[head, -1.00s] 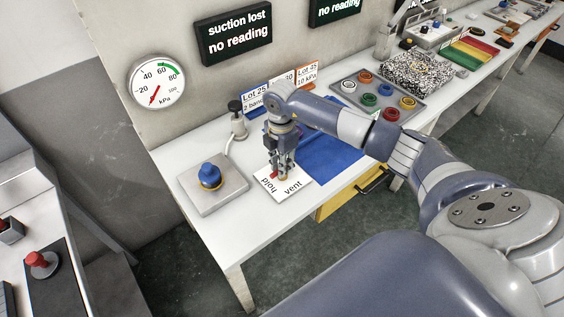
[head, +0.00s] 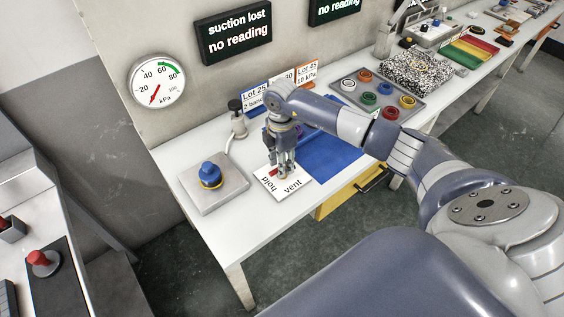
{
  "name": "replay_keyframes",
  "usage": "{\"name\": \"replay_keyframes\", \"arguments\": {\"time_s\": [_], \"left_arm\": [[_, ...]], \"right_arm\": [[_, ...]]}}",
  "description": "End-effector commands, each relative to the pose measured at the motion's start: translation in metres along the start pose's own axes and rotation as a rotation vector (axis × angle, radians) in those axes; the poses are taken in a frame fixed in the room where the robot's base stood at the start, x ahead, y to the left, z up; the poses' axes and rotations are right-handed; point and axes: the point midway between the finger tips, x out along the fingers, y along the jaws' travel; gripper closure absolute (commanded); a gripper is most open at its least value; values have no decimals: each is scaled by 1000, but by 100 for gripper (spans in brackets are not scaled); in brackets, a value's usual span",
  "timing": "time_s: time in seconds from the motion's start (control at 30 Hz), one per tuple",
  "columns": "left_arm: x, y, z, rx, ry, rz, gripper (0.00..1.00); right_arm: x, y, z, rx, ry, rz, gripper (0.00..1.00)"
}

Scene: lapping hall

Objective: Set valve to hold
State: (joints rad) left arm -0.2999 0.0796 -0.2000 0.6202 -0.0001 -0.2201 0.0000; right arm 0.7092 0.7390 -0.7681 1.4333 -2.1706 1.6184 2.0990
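The valve plate (head: 291,195) is a white card on the bench, with "hold" on its left part and "vent" on its right. A small red lever (head: 274,173) shows at the plate's back, beside the fingers. My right gripper (head: 284,174) points down over the back of the plate, right at the lever. The fingers hide the valve's middle, and I cannot tell whether they grip the lever. My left gripper is not in view.
A blue knob (head: 210,174) stands on a grey block (head: 222,197) left of the plate. A blue mat (head: 331,158) lies to the right, before a tray of coloured rings (head: 391,114). The wall gauge (head: 157,82) has its red needle at the low end. Two signs (head: 234,32) read "no reading".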

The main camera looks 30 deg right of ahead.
Motion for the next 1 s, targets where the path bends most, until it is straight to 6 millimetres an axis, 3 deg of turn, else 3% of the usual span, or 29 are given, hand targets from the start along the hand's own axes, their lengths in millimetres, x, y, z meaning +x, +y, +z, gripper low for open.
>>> {"name": "replay_keyframes", "arguments": {"time_s": [0.3, 0.43, 0.8, 1.0], "left_arm": [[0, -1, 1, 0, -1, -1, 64], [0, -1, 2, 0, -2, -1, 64], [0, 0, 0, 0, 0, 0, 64], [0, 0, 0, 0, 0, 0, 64]], "right_arm": [[0, -1, 0, -3, -1, -2, 60], [-9, 0, 0, -3, -1, 0, 60], [-83, 1, 0, -3, -1, 2, 60], [-111, 0, 0, -2, 0, 0, 60]]}}
